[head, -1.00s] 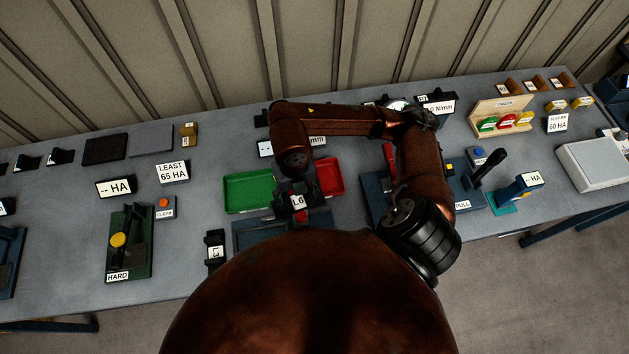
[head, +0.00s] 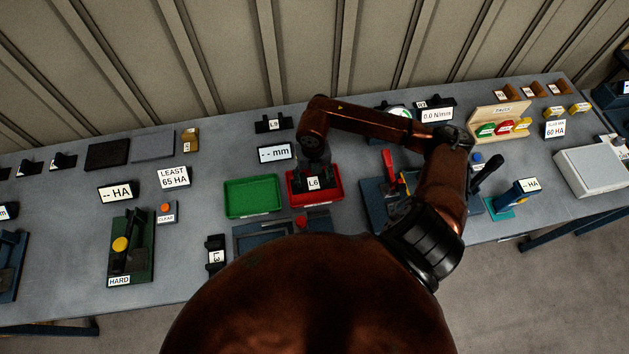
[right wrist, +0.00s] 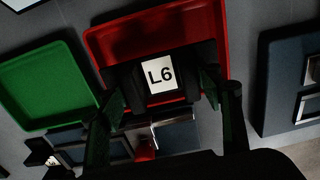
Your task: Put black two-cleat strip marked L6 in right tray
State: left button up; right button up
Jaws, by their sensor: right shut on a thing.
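The black strip marked L6 (head: 314,183) is in my right gripper (head: 315,178), over the red tray (head: 338,188), which is the tray on the right. In the right wrist view the L6 strip (right wrist: 159,76) sits between the two fingers of my right gripper (right wrist: 165,95), with the red tray (right wrist: 215,25) behind it. I cannot tell whether the strip touches the tray floor. The green tray (head: 252,197) stands to the left and is empty. My left gripper is not in view.
A black strip marked L3 (head: 216,252) lies left of a dark blue fixture (head: 246,245) in front of the trays. A "-- mm" display (head: 275,153) stands behind the trays. A blue device with a red lever (head: 391,172) is to the right.

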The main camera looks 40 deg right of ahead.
aim_at(314, 180)
jog(key=shift+w+d+f, duration=0.15)
jog(key=shift+d+f, duration=0.15)
jog(key=shift+f, duration=0.15)
jog(key=shift+w+d+f+p, duration=0.1)
jog(key=shift+f+p, duration=0.3)
jog(key=shift+f, duration=1.25)
jog(key=shift+f, duration=0.15)
jog(key=o, duration=1.3)
jog(key=shift+o, duration=0.2)
notch_tip(314, 180, up, 12)
jog(key=b, duration=0.1)
jog(key=shift+r, duration=0.2)
